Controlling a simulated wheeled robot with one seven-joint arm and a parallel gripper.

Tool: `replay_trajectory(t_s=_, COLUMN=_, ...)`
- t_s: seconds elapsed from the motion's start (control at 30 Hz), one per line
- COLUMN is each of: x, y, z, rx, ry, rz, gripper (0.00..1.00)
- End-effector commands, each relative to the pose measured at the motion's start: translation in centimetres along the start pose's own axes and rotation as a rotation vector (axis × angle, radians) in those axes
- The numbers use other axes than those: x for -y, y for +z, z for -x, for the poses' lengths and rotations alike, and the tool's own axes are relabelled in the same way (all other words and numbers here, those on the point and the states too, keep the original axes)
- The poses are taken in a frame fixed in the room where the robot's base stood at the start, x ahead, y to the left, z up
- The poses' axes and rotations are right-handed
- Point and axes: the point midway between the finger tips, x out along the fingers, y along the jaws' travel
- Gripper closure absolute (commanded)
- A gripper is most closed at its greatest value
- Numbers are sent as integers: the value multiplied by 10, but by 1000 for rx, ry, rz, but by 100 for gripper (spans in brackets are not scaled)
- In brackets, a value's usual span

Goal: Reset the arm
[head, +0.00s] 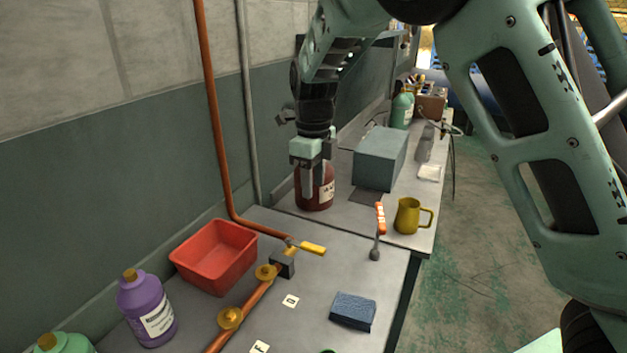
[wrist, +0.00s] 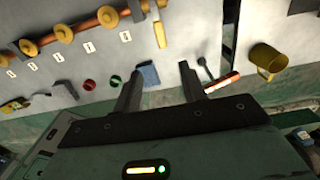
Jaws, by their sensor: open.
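My gripper (head: 320,182) hangs from my arm above the far part of the workbench, in front of a dark red bottle (head: 316,190) in the head view. Its two fingers point down and are apart, with nothing visible between them. In the wrist view the gripper (wrist: 158,82) also shows two separated fingers. A blue sponge (wrist: 149,75) lies on the bench beyond the left finger there, and an orange-handled tool (wrist: 222,83) lies by the right finger. I cannot tell from the head view whether the fingers touch the red bottle.
A copper pipe with brass valves (head: 230,318) runs along the bench. A red bin (head: 215,256), purple bottle (head: 147,310), yellow mug (head: 409,216), blue sponge (head: 353,311) and grey-blue box (head: 379,158) stand around it. The floor (head: 475,240) at right is open.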

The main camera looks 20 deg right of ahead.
Motion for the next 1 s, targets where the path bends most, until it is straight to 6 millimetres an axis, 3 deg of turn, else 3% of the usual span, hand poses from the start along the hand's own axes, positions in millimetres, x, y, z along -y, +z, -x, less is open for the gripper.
replay_trajectory(t_s=0.33, x=0, y=0, z=0, rx=0, ry=0, rz=0, gripper=58)
replay_trajectory(t_s=0.47, x=-16, y=-6, z=-1, rx=12, ry=29, rz=136, gripper=58)
replay_trajectory(t_s=0.57, x=-45, y=-16, z=-1, rx=33, ry=67, rz=376, gripper=58)
replay_trajectory(t_s=0.77, x=-119, y=-45, z=3, rx=104, ry=111, rz=1022, gripper=58)
replay_trajectory(t_s=1.0, x=-201, y=-98, z=9, rx=167, ry=74, rz=1844, gripper=58)
